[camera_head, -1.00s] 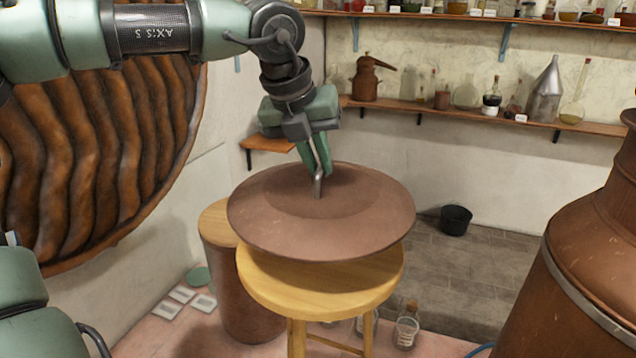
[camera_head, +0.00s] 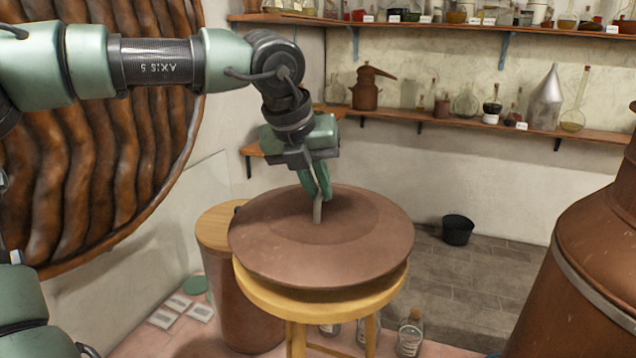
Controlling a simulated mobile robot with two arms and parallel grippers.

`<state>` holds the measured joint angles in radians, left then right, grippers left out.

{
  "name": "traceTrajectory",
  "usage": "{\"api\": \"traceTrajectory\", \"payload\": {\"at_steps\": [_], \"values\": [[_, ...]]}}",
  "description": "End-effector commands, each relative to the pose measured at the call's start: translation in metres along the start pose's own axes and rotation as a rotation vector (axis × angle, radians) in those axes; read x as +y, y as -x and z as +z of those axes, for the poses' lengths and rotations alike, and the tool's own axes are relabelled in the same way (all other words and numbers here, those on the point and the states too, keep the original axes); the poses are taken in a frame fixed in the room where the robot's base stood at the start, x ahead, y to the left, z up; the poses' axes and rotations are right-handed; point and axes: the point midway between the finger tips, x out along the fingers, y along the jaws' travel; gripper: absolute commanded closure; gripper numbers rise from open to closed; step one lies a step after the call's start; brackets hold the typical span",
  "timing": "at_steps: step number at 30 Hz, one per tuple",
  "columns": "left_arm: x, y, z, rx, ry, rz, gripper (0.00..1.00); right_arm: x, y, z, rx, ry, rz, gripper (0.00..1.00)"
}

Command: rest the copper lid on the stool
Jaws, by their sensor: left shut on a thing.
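The copper lid (camera_head: 362,255) is a wide, shallow brown disc with a raised middle and a small upright handle. It is over the wooden stool (camera_head: 318,304) and covers most of the round seat; only the seat's front and side rim shows. The lid looks very low over the seat, but I cannot tell whether it touches all round. My left gripper (camera_head: 317,198) comes down from above and is shut on the lid's handle. My right gripper is not in view.
A large copper vessel (camera_head: 590,240) stands close on the right. A copper drum with a wooden top (camera_head: 215,228) stands behind the stool at left. Glass bottles (camera_head: 410,333) stand on the floor by the stool legs. A black bucket (camera_head: 458,230) is farther back. Shelves line the wall.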

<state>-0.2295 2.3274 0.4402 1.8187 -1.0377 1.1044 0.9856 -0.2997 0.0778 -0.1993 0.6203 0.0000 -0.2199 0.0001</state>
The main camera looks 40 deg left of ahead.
Motion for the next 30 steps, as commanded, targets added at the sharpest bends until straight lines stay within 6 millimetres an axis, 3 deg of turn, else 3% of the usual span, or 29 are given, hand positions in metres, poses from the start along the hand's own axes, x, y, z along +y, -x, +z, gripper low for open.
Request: {"api": "traceTrajectory", "payload": {"at_steps": [30], "values": [[-0.0009,0.0051,-0.0010,-0.004,0.000,-0.002,1.00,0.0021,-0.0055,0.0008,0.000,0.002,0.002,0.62]]}}
